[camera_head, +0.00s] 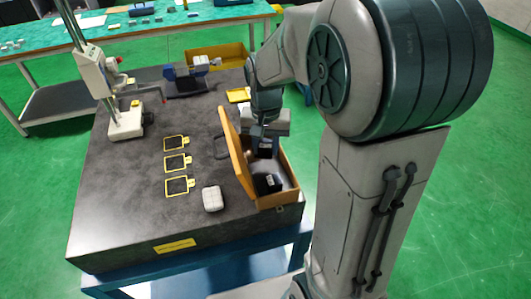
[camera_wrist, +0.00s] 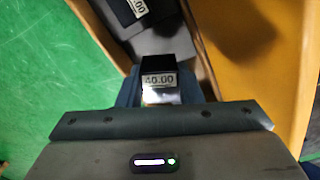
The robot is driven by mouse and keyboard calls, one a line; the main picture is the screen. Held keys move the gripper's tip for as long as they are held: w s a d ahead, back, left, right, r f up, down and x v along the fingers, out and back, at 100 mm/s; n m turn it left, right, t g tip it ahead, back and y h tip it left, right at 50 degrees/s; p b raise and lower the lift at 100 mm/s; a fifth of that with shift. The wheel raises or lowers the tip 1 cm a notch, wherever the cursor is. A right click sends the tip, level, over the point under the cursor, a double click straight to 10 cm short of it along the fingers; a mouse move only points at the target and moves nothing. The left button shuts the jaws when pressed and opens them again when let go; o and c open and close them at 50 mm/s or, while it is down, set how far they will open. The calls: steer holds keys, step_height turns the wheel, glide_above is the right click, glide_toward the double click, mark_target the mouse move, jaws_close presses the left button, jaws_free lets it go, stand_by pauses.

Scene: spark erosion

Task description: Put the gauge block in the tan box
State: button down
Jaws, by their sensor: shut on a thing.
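The open tan box (camera_head: 277,199) stands at the right edge of the dark stone table, its lid (camera_head: 236,160) raised on the left. My gripper (camera_head: 266,135) is above the far part of the box, pointing down. It is shut on a dark gauge block (camera_head: 265,149); in the wrist view this block (camera_wrist: 160,78) shows a label reading 40.00 and sits between the fingers. Another dark labelled block (camera_head: 268,183) lies inside the near part of the box; it also shows at the top of the wrist view (camera_wrist: 128,12). How high the held block is above the box floor, I cannot tell.
A pale rounded block (camera_head: 212,198) lies left of the box. Several yellow frames (camera_head: 176,162) lie further left. A measuring stand (camera_head: 124,122) and a blue vise-like device (camera_head: 188,80) stand at the back. The table's front left is clear.

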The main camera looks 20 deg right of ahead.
mark_target(266, 155)
step_height(266, 155, down, 3)
steer(key=shift+f, duration=0.2)
steer(key=shift+f, duration=0.1)
steer(key=shift+f+b, duration=0.4)
steer(key=shift+f, duration=0.1)
steer(key=c, duration=1)
jaws_free()
